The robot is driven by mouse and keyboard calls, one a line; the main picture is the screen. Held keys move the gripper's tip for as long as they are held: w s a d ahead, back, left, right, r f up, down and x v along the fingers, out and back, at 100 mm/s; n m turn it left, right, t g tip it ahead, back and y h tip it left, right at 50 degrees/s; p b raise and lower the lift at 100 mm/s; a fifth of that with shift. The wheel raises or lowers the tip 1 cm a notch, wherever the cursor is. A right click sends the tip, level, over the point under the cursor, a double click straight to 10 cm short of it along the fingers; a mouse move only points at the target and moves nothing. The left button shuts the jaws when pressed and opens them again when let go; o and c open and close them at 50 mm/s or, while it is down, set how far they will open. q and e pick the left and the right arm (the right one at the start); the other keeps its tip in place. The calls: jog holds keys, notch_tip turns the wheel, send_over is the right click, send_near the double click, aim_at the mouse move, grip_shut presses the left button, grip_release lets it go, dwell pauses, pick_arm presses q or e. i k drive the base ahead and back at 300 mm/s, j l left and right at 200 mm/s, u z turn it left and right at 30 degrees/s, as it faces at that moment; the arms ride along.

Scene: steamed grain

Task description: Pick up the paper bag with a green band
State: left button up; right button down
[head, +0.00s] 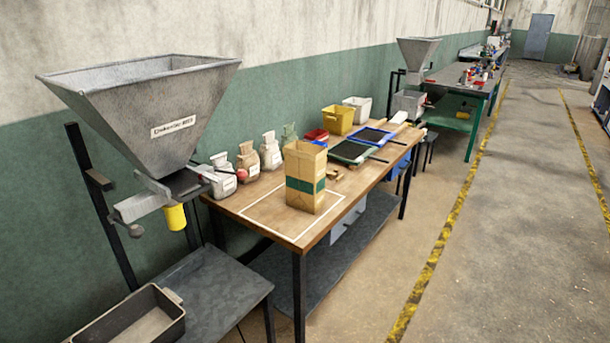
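The paper bag with a green band (304,170) stands upright and open-topped on the wooden table (263,217). It is tan, with a dark green band around its lower half. It stands at the right end of a white outlined rectangle marked on the near part of the table. Neither of my grippers shows in the head view.
Small sacks (247,160) stand along the wall side, with a yellow bin (338,119), a white bin (358,108) and framed screens (352,151) farther back. A large metal hopper (150,115) stands at the left. The floor (510,230) on the right is clear.

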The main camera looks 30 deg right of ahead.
aim_at(305, 163)
jog(key=z, duration=1)
jog(key=u, duration=1.3)
jog(key=z, duration=1.3)
jog(key=u, duration=0.2)
jog(key=i+l+u, duration=0.55)
jog(key=l+u, duration=0.2)
